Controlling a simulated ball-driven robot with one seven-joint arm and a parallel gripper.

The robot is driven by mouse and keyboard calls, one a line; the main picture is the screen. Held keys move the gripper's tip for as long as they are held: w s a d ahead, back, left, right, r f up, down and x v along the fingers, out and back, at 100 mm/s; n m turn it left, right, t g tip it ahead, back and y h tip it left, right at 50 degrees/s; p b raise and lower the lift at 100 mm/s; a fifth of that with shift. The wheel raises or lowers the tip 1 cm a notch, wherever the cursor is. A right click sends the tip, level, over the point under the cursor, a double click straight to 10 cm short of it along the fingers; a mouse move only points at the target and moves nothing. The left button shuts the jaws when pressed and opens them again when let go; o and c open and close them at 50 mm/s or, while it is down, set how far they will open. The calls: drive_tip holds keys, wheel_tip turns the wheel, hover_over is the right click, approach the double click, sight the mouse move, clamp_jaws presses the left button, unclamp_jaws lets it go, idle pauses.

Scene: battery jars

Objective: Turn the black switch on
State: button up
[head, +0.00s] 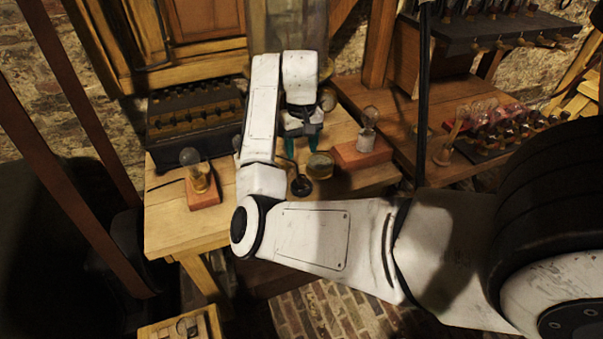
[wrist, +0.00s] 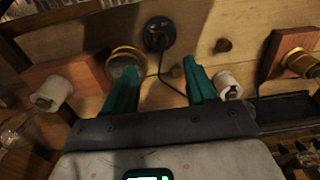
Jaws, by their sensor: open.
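A round black switch (head: 301,186) sits near the front edge of the wooden table, with a dark cord beside it. In the wrist view the black switch (wrist: 159,33) is at the top, beyond my fingertips. Its lever position is too small to tell. My gripper (head: 301,147) is above the table, behind the switch in the head view, with its teal fingers apart. In the wrist view my gripper (wrist: 162,70) has nothing between its fingers and is apart from the switch.
A round brass-rimmed piece (head: 320,165) stands close to one finger. Bulbs on reddish blocks stand right (head: 360,153) and left (head: 202,190) on the table. A dark box of jars (head: 195,112) is at the back left. A side table (head: 405,125) holds more jars.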

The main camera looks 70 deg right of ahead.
sight(302, 177)
wheel_tip(302, 177, down, 9)
drive_tip(key=b, duration=0.4)
drive_tip(key=shift+r, duration=0.15)
drive_tip(key=shift+f, duration=0.95)
drive_tip(key=shift+c, duration=0.2)
clamp_jaws()
